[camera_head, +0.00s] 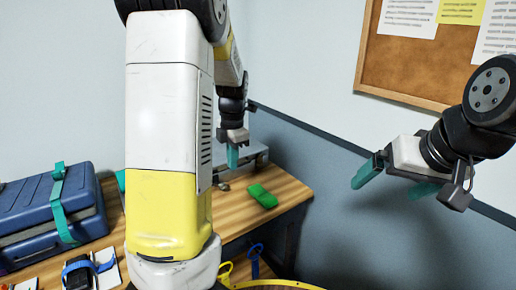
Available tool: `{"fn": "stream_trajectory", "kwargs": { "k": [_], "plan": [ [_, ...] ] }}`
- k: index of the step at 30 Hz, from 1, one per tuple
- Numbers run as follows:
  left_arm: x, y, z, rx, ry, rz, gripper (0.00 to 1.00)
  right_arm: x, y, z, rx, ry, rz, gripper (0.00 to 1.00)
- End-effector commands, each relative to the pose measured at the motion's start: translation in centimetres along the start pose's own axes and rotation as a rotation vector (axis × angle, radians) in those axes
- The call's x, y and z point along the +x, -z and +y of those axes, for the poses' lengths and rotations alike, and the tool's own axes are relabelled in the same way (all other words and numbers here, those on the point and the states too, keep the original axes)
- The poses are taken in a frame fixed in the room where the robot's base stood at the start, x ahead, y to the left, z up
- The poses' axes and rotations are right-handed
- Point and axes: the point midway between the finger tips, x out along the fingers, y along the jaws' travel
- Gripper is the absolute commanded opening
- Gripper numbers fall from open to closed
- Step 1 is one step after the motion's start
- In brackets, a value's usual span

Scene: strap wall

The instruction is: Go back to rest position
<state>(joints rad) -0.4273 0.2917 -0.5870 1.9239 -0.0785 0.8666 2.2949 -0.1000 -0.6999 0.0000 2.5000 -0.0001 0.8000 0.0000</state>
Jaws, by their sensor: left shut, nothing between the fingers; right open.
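My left arm fills the middle-left of the head view and hides much of the table behind it. My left gripper (234,154) points down above the back of the wooden table, with its teal fingers shut and nothing between them. My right gripper (396,178) is held up at the right, in front of the grey-blue lower wall. Its teal fingers are spread wide and empty, pointing to the left. Neither gripper touches anything in view.
The wooden table (285,192) carries a green block (262,196) and a blue case (27,204) with a teal strap (59,212). A dark blue device (78,273) lies at the front left. A corkboard (400,60) hangs at upper right. Space below my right gripper looks free.

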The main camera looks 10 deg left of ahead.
Motion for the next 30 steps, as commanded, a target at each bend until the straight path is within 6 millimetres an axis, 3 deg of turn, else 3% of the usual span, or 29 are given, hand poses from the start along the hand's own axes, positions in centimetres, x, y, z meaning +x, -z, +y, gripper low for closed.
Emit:
{"fn": "stream_trajectory", "kwargs": {
  "k": [5, 12, 18, 24, 30],
  "plan": [
    [-2.8, 0.8, -2.4, 0.285, 0.01, -0.106, 0.0, 0.0, 0.0, 0.0, 0.0, 0.0, 0.0, 0.95],
    [-8.8, 3.1, -8.5, 1.003, -0.124, -0.292, 0.0, 0.0, 0.0, 0.0, 0.0, 0.0, 0.0, 0.95],
    [-12.6, 5.7, -13.8, 1.616, -0.367, -0.31, 0.0, 0.0, 0.0, 0.0, 0.0, 0.0, 0.0, 0.95],
    [-14.2, 8.1, -18.0, 2.103, -0.59, -0.189, 0.0, 0.0, 0.0, 0.0, 0.0, 0.0, 0.0, 0.95],
    [-14.4, 9.0, -19.7, 2.321, -0.68, -0.087, 0.0, 0.0, 0.0, 0.0, 0.0, 0.0, 0.0, 0.95]
  ]
}}
